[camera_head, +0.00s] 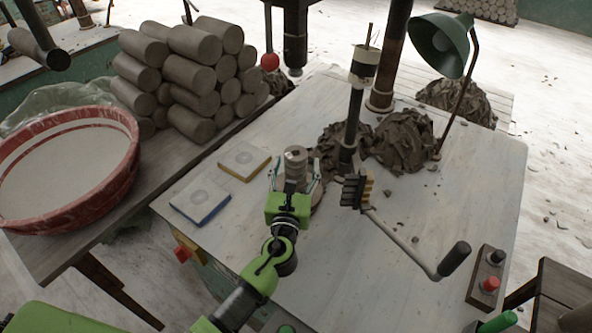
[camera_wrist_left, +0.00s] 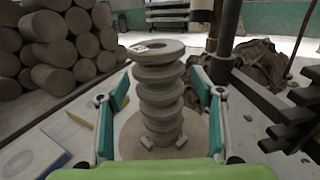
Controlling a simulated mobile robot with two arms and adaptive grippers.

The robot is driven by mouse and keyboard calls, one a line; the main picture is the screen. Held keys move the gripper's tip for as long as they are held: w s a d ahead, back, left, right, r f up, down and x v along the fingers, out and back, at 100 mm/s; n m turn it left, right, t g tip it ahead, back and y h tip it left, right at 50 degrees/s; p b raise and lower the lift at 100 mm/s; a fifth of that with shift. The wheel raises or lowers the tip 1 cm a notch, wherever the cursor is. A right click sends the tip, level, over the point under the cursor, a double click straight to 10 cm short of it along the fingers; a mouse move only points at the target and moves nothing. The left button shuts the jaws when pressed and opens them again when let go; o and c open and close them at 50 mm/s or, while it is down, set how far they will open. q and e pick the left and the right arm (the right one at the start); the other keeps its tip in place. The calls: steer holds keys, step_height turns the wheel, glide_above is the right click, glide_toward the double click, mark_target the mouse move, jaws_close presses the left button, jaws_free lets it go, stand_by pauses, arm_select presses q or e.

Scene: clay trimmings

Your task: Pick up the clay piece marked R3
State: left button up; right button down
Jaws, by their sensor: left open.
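A grey-brown ribbed clay piece (camera_head: 295,160) stands upright on the work table (camera_head: 430,190). In the left wrist view the clay piece (camera_wrist_left: 162,95) rises from a round clay-coloured base (camera_wrist_left: 130,140). A small pale label with dark marks lies on its top, too small to read for certain. My left gripper (camera_head: 294,181) is open, with one finger on each side of the piece. In the left wrist view a gap shows between the piece and each finger of the left gripper (camera_wrist_left: 160,108). My right gripper is not seen.
Clay scraps (camera_head: 402,140) and a dark upright post (camera_head: 352,115) stand just behind and right. Stacked clay rolls (camera_head: 195,75) and a red basin (camera_head: 70,170) are farther left.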

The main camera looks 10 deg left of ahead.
arm_select(q)
steer(key=c, duration=1.5)
steer(key=shift+r, duration=0.15)
steer(key=shift+c, duration=1.2)
